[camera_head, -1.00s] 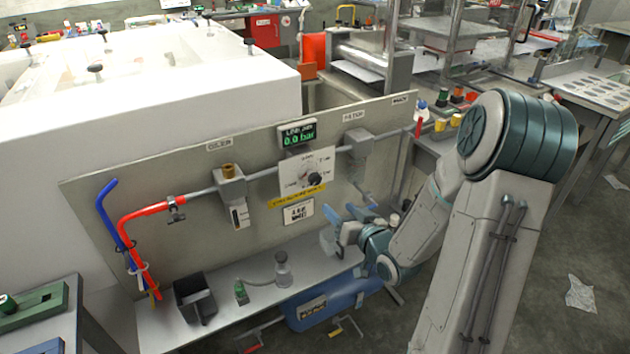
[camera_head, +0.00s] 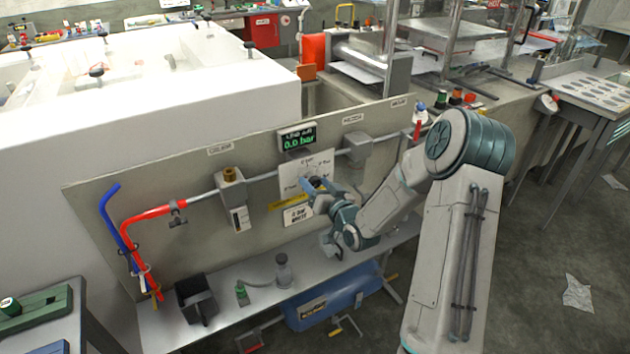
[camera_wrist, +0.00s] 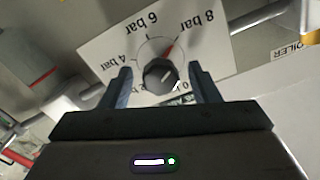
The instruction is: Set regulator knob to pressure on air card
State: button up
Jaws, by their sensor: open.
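The dark regulator knob (camera_wrist: 158,80) sits on a white dial plate (camera_wrist: 100,48) marked 4 bar, 6 bar and 8 bar. A red mark lies between the knob and the 8 bar label. My gripper (camera_wrist: 159,72) is open, its fingers on either side of the knob; contact is unclear. In the head view my gripper (camera_head: 318,186) covers most of the knob in front of the dial plate (camera_head: 290,176). The air card (camera_head: 298,214) hangs below the dial; its pressure figure is too small to read surely. The display (camera_head: 297,137) above reads 0.0 bar.
A filter block (camera_head: 357,146) is to the right.

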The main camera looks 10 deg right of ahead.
jog(key=shift+w+a, duration=0.2)
jog(key=shift+w, duration=0.3)
jog(key=c, duration=1)
jog(key=shift+o, duration=0.2)
jog(key=shift+f+b, duration=0.1)
jog(key=shift+b, duration=0.2)
